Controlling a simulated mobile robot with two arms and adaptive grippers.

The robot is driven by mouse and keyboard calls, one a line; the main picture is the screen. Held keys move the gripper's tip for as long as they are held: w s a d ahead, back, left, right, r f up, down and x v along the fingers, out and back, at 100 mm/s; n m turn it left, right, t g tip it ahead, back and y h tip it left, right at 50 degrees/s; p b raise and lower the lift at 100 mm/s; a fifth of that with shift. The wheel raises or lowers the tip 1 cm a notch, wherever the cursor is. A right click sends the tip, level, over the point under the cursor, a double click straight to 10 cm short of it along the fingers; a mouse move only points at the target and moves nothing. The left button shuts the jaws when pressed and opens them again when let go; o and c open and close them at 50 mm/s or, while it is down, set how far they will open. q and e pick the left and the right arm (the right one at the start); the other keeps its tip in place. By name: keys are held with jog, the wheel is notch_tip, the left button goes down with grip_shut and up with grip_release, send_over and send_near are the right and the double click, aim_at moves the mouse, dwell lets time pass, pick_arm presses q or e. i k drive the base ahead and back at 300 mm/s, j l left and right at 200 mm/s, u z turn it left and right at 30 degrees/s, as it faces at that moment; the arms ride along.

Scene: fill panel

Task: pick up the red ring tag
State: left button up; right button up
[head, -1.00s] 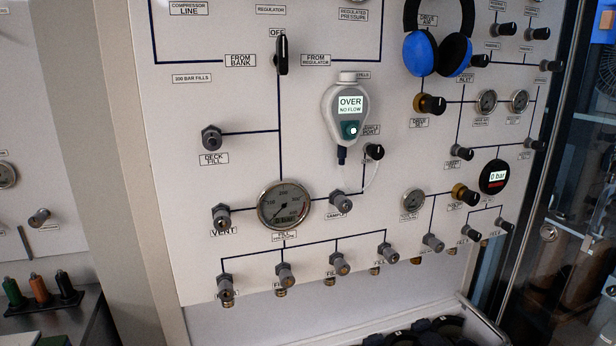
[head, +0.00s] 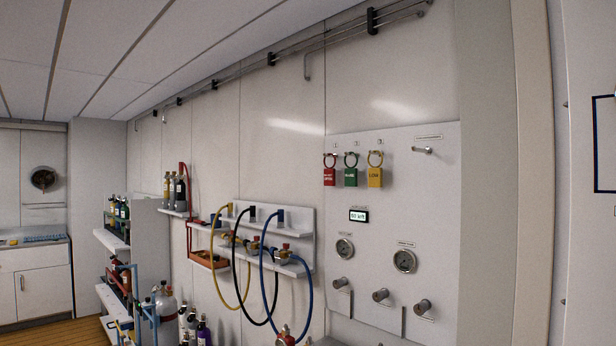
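The red ring tag (head: 329,176) hangs from a hook near the upper left of a white wall panel (head: 390,215). It has a ring at the top and a red plate with pale lettering below. A green ring tag (head: 351,177) and a yellow ring tag (head: 375,176) hang beside it to the right. Neither of my grippers is in the head view.
An empty-looking hook (head: 422,150) sticks out right of the tags. Below are a small display (head: 359,215), gauges (head: 404,261) and knobs (head: 381,295). Left of the panel, a shelf (head: 300,222) carries yellow, black and blue hoses (head: 266,300).

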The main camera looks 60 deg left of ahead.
aim_at(329, 173)
jog(key=u, duration=1.7)
